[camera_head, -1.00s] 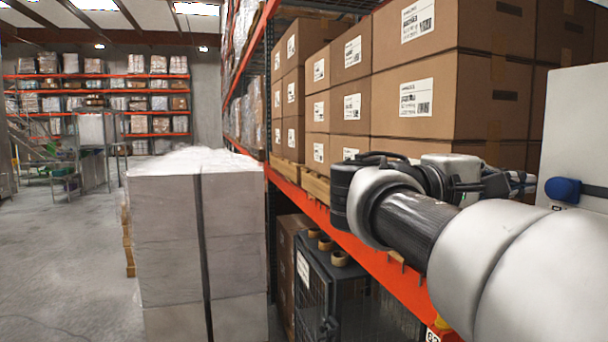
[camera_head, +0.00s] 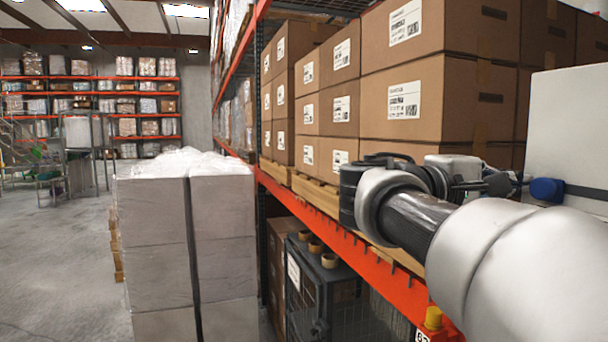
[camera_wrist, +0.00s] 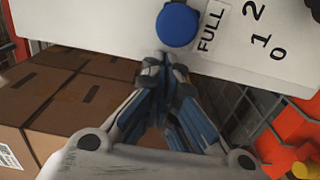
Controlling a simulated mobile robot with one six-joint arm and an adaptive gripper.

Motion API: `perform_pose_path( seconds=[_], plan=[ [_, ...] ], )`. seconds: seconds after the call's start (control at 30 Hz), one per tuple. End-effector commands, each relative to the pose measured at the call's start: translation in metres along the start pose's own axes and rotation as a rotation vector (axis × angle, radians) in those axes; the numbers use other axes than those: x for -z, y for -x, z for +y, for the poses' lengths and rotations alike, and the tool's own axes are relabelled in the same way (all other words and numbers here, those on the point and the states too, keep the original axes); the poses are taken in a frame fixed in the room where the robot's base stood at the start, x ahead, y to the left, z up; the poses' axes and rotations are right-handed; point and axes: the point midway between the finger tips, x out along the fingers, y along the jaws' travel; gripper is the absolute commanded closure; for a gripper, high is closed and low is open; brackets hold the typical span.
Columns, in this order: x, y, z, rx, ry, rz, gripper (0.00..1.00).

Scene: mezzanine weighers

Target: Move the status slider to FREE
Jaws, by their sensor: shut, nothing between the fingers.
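The status slider's blue round knob (camera_wrist: 178,25) stands out from a white panel (camera_wrist: 100,25), beside the printed word FULL. The knob also shows in the head view (camera_head: 546,190), near the left edge of the panel, with a dark slot running right from it. My gripper (camera_wrist: 165,68) is shut and empty. Its fingertips are just below the knob in the wrist view and just left of it in the head view (camera_head: 518,183). I cannot tell whether they touch it. The word FREE is not visible in either view.
Cartons (camera_head: 415,100) fill the rack beside and behind my arm, above an orange beam (camera_head: 340,245). A wrapped pallet stack (camera_head: 150,230) stands at the left. A wire cage (camera_head: 330,300) sits under the beam. Digits are printed on the panel right of FULL.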

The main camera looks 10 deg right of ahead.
Motion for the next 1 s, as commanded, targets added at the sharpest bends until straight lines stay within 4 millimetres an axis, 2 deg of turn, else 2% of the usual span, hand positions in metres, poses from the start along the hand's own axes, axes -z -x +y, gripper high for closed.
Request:
perform_pose_path(
  seconds=[0.37,1.0],
  plan=[
    [-0.001,0.0,0.0,0.0,0.0,-0.001,1.0],
    [-0.021,0.0,0.0,0.0,-0.001,-0.002,1.0]
  ],
)
